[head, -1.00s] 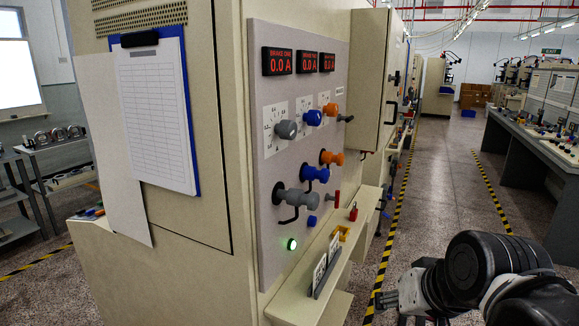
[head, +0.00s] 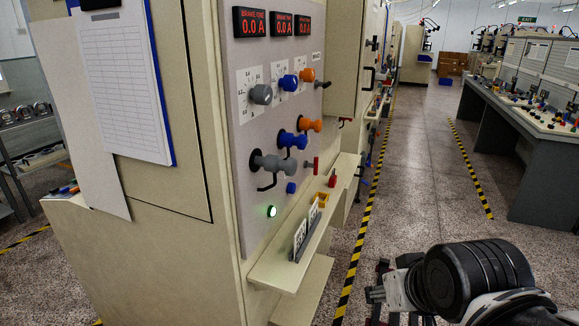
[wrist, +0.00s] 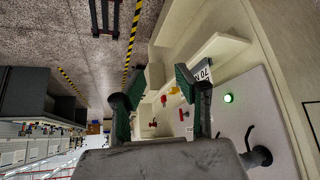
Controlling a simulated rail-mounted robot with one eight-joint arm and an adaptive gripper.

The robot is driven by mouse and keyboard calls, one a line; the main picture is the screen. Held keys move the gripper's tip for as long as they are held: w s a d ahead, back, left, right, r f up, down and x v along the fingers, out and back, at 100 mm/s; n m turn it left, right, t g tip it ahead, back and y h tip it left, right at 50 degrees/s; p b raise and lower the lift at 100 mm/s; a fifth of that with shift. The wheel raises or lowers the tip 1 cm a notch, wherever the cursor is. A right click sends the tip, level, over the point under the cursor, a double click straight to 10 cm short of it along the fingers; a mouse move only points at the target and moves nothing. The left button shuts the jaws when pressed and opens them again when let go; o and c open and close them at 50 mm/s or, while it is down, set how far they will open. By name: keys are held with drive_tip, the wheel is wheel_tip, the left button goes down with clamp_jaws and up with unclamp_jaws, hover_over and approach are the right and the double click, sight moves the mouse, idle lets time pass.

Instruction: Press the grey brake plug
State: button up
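The grey brake plug (head: 275,163) sits in the lower row of the cream cabinet's front panel, with a dark cable hanging below it. It lines up below the grey knob (head: 260,94). In the wrist view a grey plug (wrist: 258,156) with a dark cable shows at the lower right edge. My gripper (head: 378,293) is low in the aisle at the right of the head view, well apart from the panel. In the wrist view my gripper's (wrist: 160,82) green-padded fingers are spread with nothing held between them.
A blue plug (head: 291,140) and an orange plug (head: 309,124) sit beside the grey one. A lit green button (head: 271,211) is below. A narrow ledge (head: 285,270) with signs and a padlock juts out under the panel. The aisle is clear.

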drive_tip(key=c, duration=0.6)
drive_tip(key=shift+w+a, duration=0.2)
drive_tip(key=shift+a, duration=0.05)
clamp_jaws()
drive_tip(key=w+a+r+m+g+y+p, duration=0.1)
drive_tip(key=w+a+r+m+y, duration=0.1)
drive_tip(key=w+a+y, duration=0.15)
drive_tip(key=w+a+r+m+y+p, duration=0.1)
drive_tip(key=w+a+r+m+y, duration=0.15)
drive_tip(key=w+y, duration=0.25)
drive_tip(key=w+d+r+t+y, duration=0.2)
drive_tip(key=w+d+r+y, duration=0.3)
drive_tip(key=d+r+y, duration=0.2)
drive_tip(key=shift+r+m+p, duration=0.3)
drive_tip(key=shift+r+m, duration=0.15)
drive_tip(key=shift+r, duration=0.95)
drive_tip(key=shift+y, duration=0.25)
